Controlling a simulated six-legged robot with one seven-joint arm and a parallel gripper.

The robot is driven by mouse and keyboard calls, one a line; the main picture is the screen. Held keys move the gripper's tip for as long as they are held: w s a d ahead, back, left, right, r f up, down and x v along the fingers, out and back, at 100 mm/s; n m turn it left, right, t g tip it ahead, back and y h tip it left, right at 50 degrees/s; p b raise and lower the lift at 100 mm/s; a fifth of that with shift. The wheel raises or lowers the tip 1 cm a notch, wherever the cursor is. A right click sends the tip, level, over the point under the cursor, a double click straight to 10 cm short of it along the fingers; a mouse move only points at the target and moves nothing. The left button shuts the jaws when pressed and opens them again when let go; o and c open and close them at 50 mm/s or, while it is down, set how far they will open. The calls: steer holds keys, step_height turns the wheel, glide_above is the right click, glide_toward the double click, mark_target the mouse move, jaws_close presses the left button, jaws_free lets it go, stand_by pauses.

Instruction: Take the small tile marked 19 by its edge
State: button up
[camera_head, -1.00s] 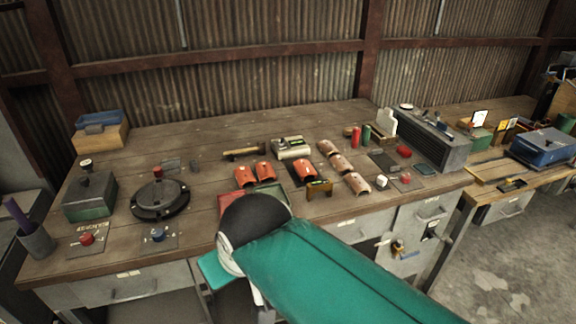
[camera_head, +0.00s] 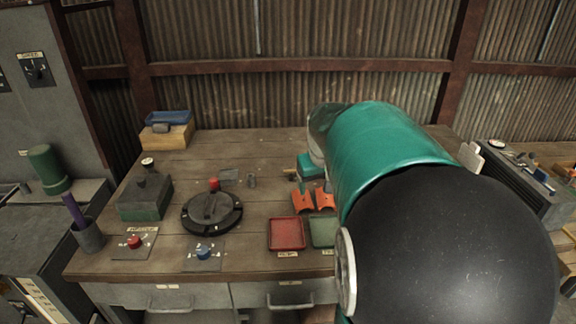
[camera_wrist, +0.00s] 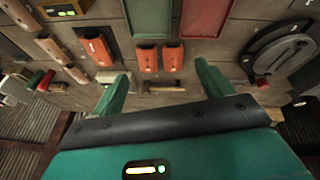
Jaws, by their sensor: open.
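Several small curved tiles lie on the bench. In the head view, two orange ones (camera_head: 303,201) (camera_head: 324,199) show beside my arm. In the wrist view, an orange pair (camera_wrist: 147,58) (camera_wrist: 173,56) lies just beyond my fingertips, with another orange tile (camera_wrist: 98,47) to the left. My arm hides the bench's right part in the head view.
A red tray (camera_head: 287,234) and a green tray (camera_head: 323,232) lie at the front. A round black device (camera_head: 212,212) and a green box (camera_head: 146,197) stand to the left. A wooden-handled tool (camera_wrist: 163,88) lies near the fingers.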

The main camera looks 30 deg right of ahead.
steer(key=s+d+f+m, duration=0.1)
steer(key=s+d+f, duration=0.1)
steer(key=d, duration=0.7)
steer(key=s+d+f+m, duration=0.1)
steer(key=s+d, duration=0.2)
steer(key=d, duration=0.7)
steer(key=shift+t, duration=0.3)
steer(key=x, duration=0.8)
steer(key=shift+w+a, duration=0.3)
steer(key=x, duration=0.6)
steer(key=shift+s+a, duration=0.1)
steer(key=c, duration=1.1)
steer(key=shift+r, duration=0.1)
